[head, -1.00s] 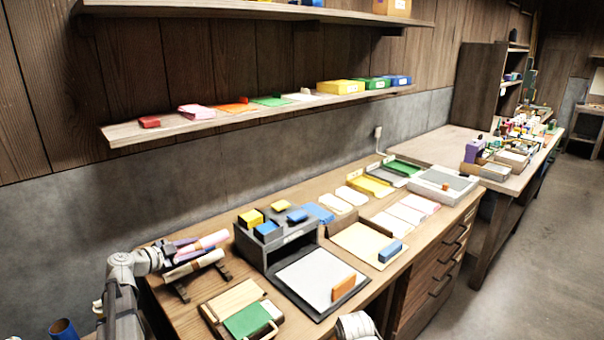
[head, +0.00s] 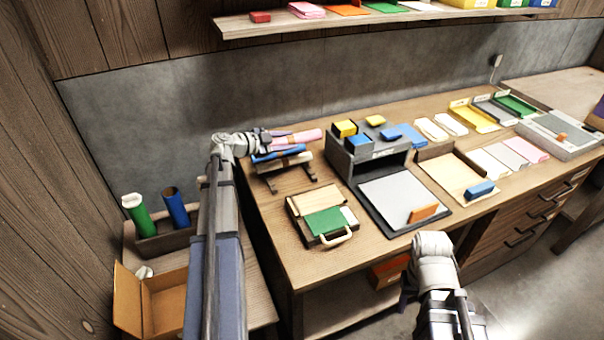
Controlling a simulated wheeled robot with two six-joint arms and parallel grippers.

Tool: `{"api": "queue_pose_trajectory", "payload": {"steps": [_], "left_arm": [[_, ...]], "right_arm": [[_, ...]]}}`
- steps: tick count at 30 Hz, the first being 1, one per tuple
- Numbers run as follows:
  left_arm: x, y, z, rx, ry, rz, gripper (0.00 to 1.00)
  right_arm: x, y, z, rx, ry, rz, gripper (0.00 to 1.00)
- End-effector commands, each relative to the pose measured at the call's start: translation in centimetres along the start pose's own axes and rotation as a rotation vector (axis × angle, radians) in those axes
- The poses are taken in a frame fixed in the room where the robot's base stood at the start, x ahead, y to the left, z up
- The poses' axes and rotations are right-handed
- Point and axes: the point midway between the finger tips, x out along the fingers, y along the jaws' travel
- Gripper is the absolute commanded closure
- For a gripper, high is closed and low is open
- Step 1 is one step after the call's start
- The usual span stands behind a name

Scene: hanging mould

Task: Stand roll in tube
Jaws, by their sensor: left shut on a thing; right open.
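A pink roll (head: 306,136) extends right from my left gripper (head: 272,143), which appears shut on its left end, above a small dark rack (head: 310,173). A cream roll (head: 298,160) lies on the rack just below. Further left, a blue tube (head: 176,208) with a dark open top and a green tube (head: 139,219) with a white top stand in a wooden holder (head: 166,243). The green tube leans slightly. My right gripper (head: 405,295) is low in front of the bench, mostly hidden behind its own wrist, away from the rolls.
An open cardboard box (head: 128,300) stands in front of the tube holder. A shelf (head: 370,20) runs above.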

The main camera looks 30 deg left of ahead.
Motion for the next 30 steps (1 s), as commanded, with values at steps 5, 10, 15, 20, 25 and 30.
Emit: {"api": "queue_pose_trajectory", "payload": {"steps": [5, 10, 15, 20, 25, 30], "left_arm": [[1.1, 2.0, 2.6, 0.000, 0.000, 0.000, 1.00], [1.1, 2.1, 2.7, 0.000, 0.000, 0.000, 1.00], [1.4, 2.7, 3.4, 0.000, 0.000, 0.000, 1.00], [2.1, 4.1, 5.2, 0.000, 0.000, 0.000, 1.00], [2.9, 5.5, 7.0, 0.000, 0.000, 0.000, 1.00], [3.1, 5.8, 7.4, 0.000, 0.000, 0.000, 1.00]], "right_arm": [[3.5, -0.3, -0.2, 0.000, 0.000, 0.000, 0.50], [3.6, -0.3, -0.2, 0.000, 0.000, 0.000, 0.50], [4.6, -0.4, -0.3, 0.000, 0.000, 0.000, 0.50], [6.9, -0.7, -0.4, -0.001, 0.000, 0.000, 0.50], [9.4, -0.9, -0.6, -0.001, 0.000, 0.000, 0.50], [9.8, -0.9, -0.6, -0.001, 0.000, 0.000, 0.50]]}}
